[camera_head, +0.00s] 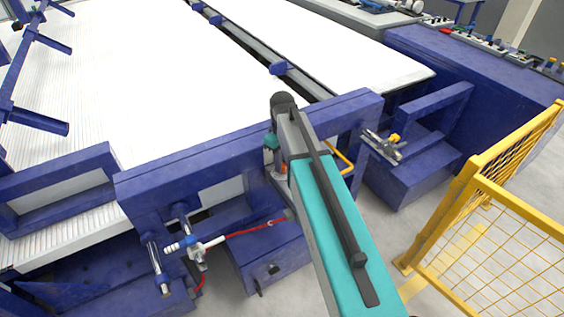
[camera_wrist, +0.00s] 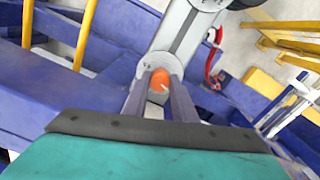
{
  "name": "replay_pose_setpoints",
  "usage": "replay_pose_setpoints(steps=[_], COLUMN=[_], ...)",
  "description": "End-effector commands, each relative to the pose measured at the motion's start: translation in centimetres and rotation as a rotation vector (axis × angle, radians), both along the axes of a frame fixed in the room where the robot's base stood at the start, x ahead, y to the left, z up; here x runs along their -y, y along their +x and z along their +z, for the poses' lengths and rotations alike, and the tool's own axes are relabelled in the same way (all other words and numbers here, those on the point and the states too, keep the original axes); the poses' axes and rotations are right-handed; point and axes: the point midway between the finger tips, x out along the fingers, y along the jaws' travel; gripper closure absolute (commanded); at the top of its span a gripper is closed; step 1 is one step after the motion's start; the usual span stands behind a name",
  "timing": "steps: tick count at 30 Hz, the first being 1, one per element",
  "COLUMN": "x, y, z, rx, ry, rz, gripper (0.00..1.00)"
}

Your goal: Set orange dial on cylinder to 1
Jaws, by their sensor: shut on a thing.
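The orange dial (camera_wrist: 160,78) shows in the wrist view on the end of a pale grey cylinder (camera_wrist: 185,30). My gripper (camera_wrist: 160,88) has its two dark fingers on either side of the dial, closed on it. A small light mark on the dial's face points toward the lower right. No numbers are readable. In the head view a small orange spot (camera_head: 281,169) shows beside my arm, and my arm hides most of the cylinder and the fingers there.
Blue frame beams (camera_head: 245,140) surround the spot closely. Another fitting with a yellow-orange knob (camera_head: 394,138) is at right. A yellow mesh fence (camera_head: 500,200) stands further right.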

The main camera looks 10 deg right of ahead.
Motion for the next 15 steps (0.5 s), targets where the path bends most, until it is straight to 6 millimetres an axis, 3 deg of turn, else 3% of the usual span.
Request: replay_pose_setpoints(steps=[15], x=[0.1], y=[-0.02], z=[0.0], rx=[-0.002], ry=[0.0], rz=[0.389], gripper=[0.98])
